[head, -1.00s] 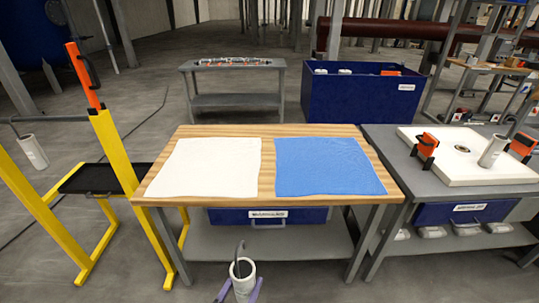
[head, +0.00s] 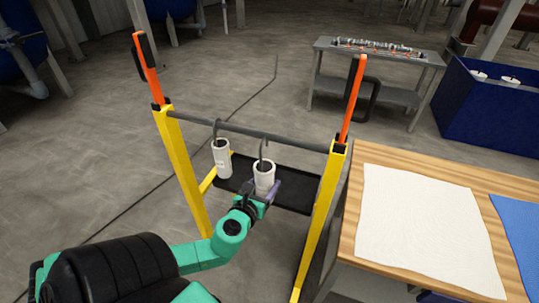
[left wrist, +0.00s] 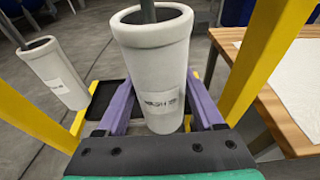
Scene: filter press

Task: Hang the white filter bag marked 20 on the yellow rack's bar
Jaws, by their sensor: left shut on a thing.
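A white cylindrical filter bag (head: 264,180) with a dark hook on top is held in my left gripper (head: 262,190), which is shut on it. The bag is upright. Its label shows in the left wrist view (left wrist: 158,65), but the print is too blurred to read surely. The hook's top overlaps the yellow rack's grey bar (head: 290,140) in the head view; I cannot tell whether it rests on the bar. The yellow rack (head: 183,165) has two posts. A second white bag (head: 221,160) hangs by its hook from the bar, left of the held one. My right gripper is out of view.
Orange uprights (head: 352,100) with black handles rise from both posts. A black tray (head: 298,194) lies low behind the bags. The wooden table (head: 350,245) with a white cloth (head: 425,230) stands close to the right post. Floor left of the rack is open.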

